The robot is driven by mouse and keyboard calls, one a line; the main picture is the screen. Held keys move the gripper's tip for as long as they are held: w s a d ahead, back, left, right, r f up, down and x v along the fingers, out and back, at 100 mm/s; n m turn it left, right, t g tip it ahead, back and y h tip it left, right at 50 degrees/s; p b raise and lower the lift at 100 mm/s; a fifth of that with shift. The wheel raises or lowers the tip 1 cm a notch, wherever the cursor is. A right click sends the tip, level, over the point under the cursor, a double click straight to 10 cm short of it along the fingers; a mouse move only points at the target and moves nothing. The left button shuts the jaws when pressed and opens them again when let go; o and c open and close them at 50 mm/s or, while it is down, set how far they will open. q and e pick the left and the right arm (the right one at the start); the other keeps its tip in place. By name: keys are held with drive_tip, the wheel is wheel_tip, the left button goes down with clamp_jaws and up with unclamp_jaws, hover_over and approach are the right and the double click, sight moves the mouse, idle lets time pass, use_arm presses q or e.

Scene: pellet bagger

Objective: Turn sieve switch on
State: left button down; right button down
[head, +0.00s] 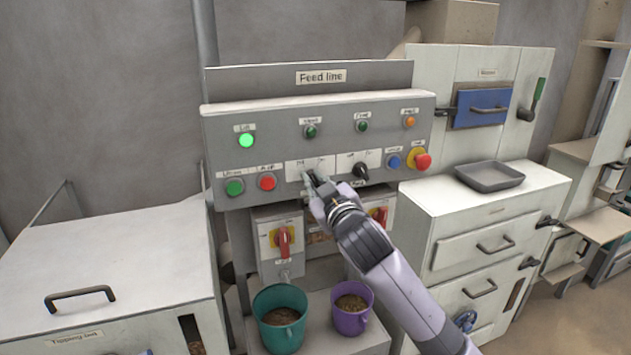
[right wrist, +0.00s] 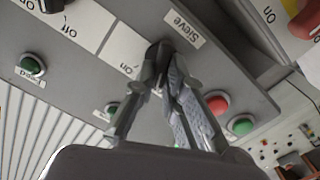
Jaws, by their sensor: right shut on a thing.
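The sieve switch (right wrist: 153,52) is a dark rotary knob on a white plate in the right wrist view, with a "Sieve" label (right wrist: 185,28) beside it and an "On" mark near it. My right gripper (right wrist: 165,75) is shut on this knob, its two fingers close together around it. In the head view my right gripper (head: 312,180) is at the switch row of the grey "Feed line" panel (head: 270,115) and hides most of the knob. Which mark the knob points to is unclear. My left gripper is not in view.
A second black knob (head: 360,171) sits just right of my gripper, then a blue button (head: 393,162) and a red emergency button (head: 423,161). Green (head: 235,187) and red (head: 267,182) buttons lie left. One green lamp (head: 246,140) is lit. Red-handled switches and buckets are below.

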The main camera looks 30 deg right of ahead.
drive_tip(key=m+p, duration=0.2)
drive_tip(key=m, duration=0.1)
drive_tip(key=m+p, duration=0.2)
drive_tip(key=m, duration=0.2)
drive_tip(key=m+p, duration=0.2)
drive_tip(key=m, duration=0.1)
drive_tip(key=shift+s+d+m, duration=0.1)
drive_tip(key=shift+d+m, duration=0.25)
drive_tip(key=shift+m, duration=0.35)
drive_tip(key=c, duration=1.7)
unclamp_jaws()
drive_tip(key=shift+o, duration=0.2)
drive_tip(key=shift+s, duration=0.15)
drive_tip(key=v, duration=1.1)
drive_tip(key=shift+s, duration=0.4)
drive_tip(key=shift+f, duration=0.1)
